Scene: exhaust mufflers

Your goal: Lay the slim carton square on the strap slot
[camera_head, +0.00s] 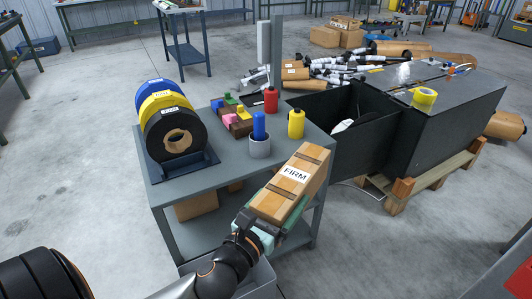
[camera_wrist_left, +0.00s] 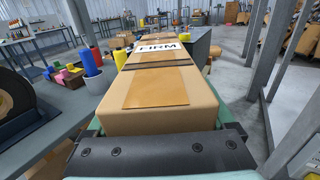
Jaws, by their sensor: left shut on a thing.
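A long brown carton (camera_head: 292,184) with a white FIRM label and dark bands lies at the front right corner of the grey cart (camera_head: 215,160). It reaches past the cart's right edge; I cannot tell whether it touches the top. My left gripper (camera_head: 262,228) is shut on its near end, with green fingers along the sides. In the left wrist view the carton (camera_wrist_left: 160,95) points straight away from the gripper (camera_wrist_left: 160,140). I cannot make out a strap slot, and the carton hides part of the cart. My right gripper is out of view.
On the cart stand tape rolls (camera_head: 172,118) in a rack, a grey cup (camera_head: 260,146) with a blue item, a yellow bottle (camera_head: 296,123), a red bottle (camera_head: 271,100) and coloured blocks (camera_head: 235,116). A dark open box (camera_head: 350,125) stands close on the right.

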